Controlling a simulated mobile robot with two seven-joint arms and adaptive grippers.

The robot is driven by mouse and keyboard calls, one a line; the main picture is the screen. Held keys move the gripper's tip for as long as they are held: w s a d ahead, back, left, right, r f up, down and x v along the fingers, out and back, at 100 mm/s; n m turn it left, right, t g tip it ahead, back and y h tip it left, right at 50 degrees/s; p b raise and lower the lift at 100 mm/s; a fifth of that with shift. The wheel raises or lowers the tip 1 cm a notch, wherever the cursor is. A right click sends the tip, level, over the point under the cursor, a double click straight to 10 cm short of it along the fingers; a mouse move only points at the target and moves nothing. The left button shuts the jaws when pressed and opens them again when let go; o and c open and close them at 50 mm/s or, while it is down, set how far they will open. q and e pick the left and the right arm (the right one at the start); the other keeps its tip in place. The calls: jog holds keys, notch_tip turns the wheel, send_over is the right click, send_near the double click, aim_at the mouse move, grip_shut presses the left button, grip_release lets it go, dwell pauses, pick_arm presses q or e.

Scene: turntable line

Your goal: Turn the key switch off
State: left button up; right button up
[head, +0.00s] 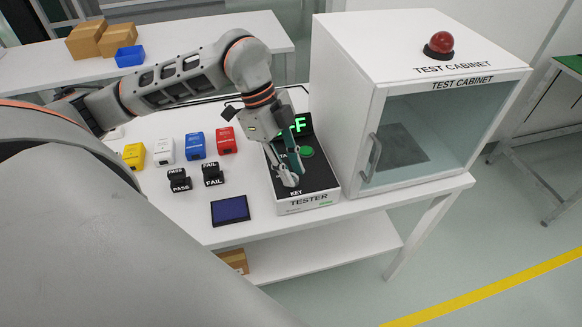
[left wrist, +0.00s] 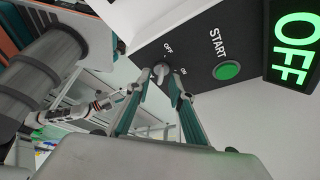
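The tester (head: 322,183) is a black-topped box on the white table, left of the test cabinet. In the left wrist view, the key switch (left wrist: 160,69) is a small silver piece on the tester's dark panel, beside the labels OFF and ON. Its exact angle is too small to tell. My left gripper (head: 289,180) is over the tester and hides the key switch in the head view. Its two fingers (left wrist: 160,92) are apart, one on each side of the key; I cannot tell whether they touch it. The display (left wrist: 294,45) reads OFF in green. My right gripper is not in view.
A green START button (head: 307,152) sits near the fingers. The test cabinet (head: 345,110) stands close on the right, with a red lamp (head: 440,43) on top. Several coloured boxes, black PASS and FAIL blocks, and a blue-topped pad (head: 230,210) are left of the tester.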

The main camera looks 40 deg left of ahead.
pick_arm(q)
grip_shut()
jog(key=shift+m+p, duration=0.35)
jog(key=shift+m, duration=0.25)
grip_release()
jog(key=v, duration=1.2)
jog(key=shift+w, duration=0.25)
